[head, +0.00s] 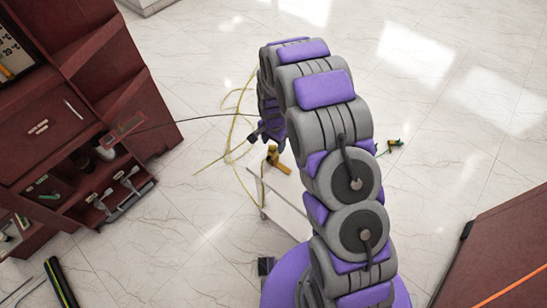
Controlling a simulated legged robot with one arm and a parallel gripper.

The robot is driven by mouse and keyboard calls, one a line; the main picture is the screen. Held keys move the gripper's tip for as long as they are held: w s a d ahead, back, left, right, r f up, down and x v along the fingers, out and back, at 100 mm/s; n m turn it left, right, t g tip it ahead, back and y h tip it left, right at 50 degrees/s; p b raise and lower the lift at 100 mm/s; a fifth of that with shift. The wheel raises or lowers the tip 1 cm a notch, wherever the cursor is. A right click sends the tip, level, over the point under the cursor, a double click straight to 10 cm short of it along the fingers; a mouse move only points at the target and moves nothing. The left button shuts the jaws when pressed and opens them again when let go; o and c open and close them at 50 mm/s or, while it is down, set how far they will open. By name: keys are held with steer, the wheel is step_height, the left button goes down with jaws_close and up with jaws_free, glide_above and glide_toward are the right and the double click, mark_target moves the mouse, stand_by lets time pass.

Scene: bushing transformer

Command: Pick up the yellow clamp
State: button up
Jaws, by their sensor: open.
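A yellow object (277,160), which looks like the clamp, stands near the far end of a low white surface (285,197), just left of my arm. It is small here, so its exact shape is hard to tell. My gripper (257,136) hangs at the far end of my grey and purple arm, above and slightly left of the yellow object in the picture. It is open and appears empty. The arm links partly hide it. I cannot tell the height gap between them.
Thin yellow cables (231,135) lie on the pale tiled floor left of the gripper. A dark red cabinet (75,120) with open shelves stands at left. A green and yellow item (390,145) lies right of my arm. A red-brown surface (500,255) fills the lower right. Upper right floor is clear.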

mark_target(272, 151)
steer(key=shift+s+a+f, duration=0.15)
steer(key=shift+a+f, duration=0.1)
steer(key=shift+f, duration=0.3)
steer(key=f+b, duration=0.1)
steer(key=f, duration=0.2)
steer(key=shift+s+f+b, duration=0.2)
steer(key=shift+f+b, duration=0.05)
steer(key=shift+b, duration=0.1)
steer(key=shift+w+d+f, duration=0.1)
steer(key=shift+f, duration=0.3)
steer(key=shift+c, duration=0.3)
steer(key=c, duration=0.9)
steer(key=shift+r, duration=0.15)
steer(key=shift+c, duration=0.2)
